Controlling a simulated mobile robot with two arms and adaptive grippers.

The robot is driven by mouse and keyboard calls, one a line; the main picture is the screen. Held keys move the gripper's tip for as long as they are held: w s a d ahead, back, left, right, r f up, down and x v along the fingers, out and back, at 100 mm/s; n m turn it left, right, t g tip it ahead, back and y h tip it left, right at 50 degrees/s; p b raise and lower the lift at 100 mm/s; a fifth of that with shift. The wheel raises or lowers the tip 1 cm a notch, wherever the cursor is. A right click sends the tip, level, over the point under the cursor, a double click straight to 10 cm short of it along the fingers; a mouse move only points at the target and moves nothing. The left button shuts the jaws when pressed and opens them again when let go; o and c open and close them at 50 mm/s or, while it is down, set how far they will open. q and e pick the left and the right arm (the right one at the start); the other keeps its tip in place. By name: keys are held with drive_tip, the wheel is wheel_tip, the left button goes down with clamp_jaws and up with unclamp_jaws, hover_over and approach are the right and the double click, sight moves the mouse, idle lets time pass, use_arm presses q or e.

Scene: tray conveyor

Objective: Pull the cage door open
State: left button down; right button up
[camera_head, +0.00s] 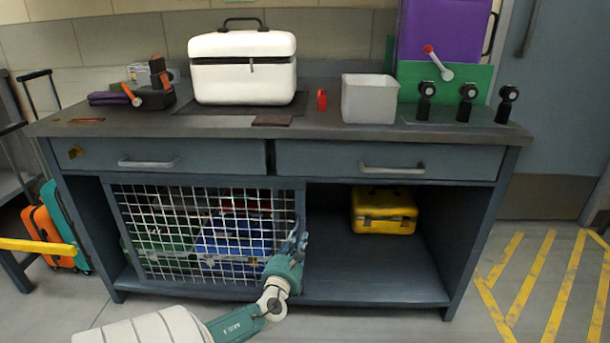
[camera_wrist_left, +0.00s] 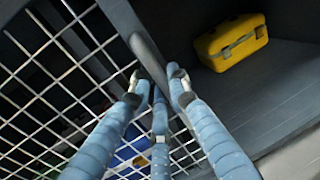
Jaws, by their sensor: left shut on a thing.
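The cage door (camera_head: 180,188), a light wire mesh in a dark frame, covers the left half of the workbench's lower bay and looks closed or nearly so. My left gripper (camera_head: 294,243) is at the door's right edge. In the left wrist view its fingers (camera_wrist_left: 158,88) are shut around the lower part of a grey bar-like handle (camera_wrist_left: 146,58) beside the door frame. The fingers hide the gripped part of the handle. My right gripper is not in view.
Green, red and blue cases show behind the mesh. A yellow case (camera_head: 384,222) stands in the open right bay. Two closed drawers with handles (camera_head: 148,163) lie above. A yellow bar (camera_head: 38,246) and suitcases (camera_head: 45,235) stand at left.

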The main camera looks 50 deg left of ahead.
use_arm(q)
drive_tip(key=shift+s+f, duration=0.2)
drive_tip(key=c, duration=1.7)
unclamp_jaws()
drive_tip(key=shift+c, duration=0.2)
drive_tip(key=shift+r, duration=0.1)
drive_tip(key=v, duration=1.2)
